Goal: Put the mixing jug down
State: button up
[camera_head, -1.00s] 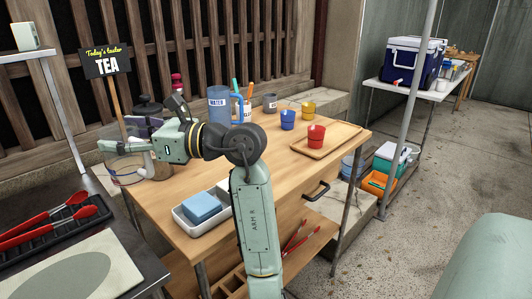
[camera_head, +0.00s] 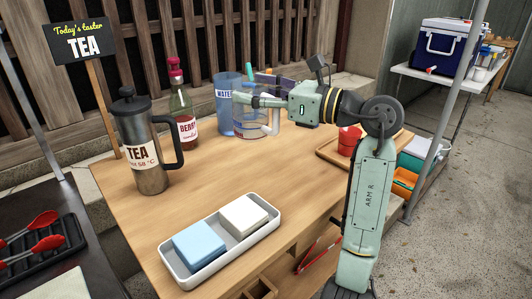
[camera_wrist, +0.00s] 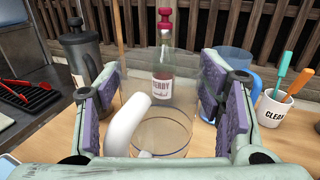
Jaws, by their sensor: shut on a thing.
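The mixing jug (camera_head: 246,128) is clear, with a pale handle (camera_head: 274,122). My gripper (camera_head: 243,98) is shut on it, with the fingers around its sides. In the wrist view the jug (camera_wrist: 160,136) is upright between the two purple finger pads, and its white handle (camera_wrist: 125,124) points toward the camera. The jug is over the back part of the wooden table (camera_head: 205,185). Whether its base touches the table or hangs just above it, I cannot tell.
A berry bottle (camera_head: 182,112) and a blue water jug (camera_head: 226,100) stand close by. A tea press (camera_head: 142,140) is further left. A white tray (camera_head: 212,270) with a blue and a white block lies in front. A red cup (camera_head: 348,141) is right. The table's middle is clear.

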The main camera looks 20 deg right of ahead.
aim_at(257, 131)
notch_tip(257, 131, down, 9)
jog(key=shift+a+p, duration=0.1)
jog(key=shift+p, duration=0.35)
jog(key=shift+f, duration=0.2)
jog(key=o, duration=1.6)
jog(key=shift+c, duration=0.2)
jog(key=shift+r, duration=0.1)
jog(key=shift+r, duration=0.25)
jog(key=b+v, duration=0.2)
jog(key=v, duration=1)
jog(key=shift+f, duration=0.1)
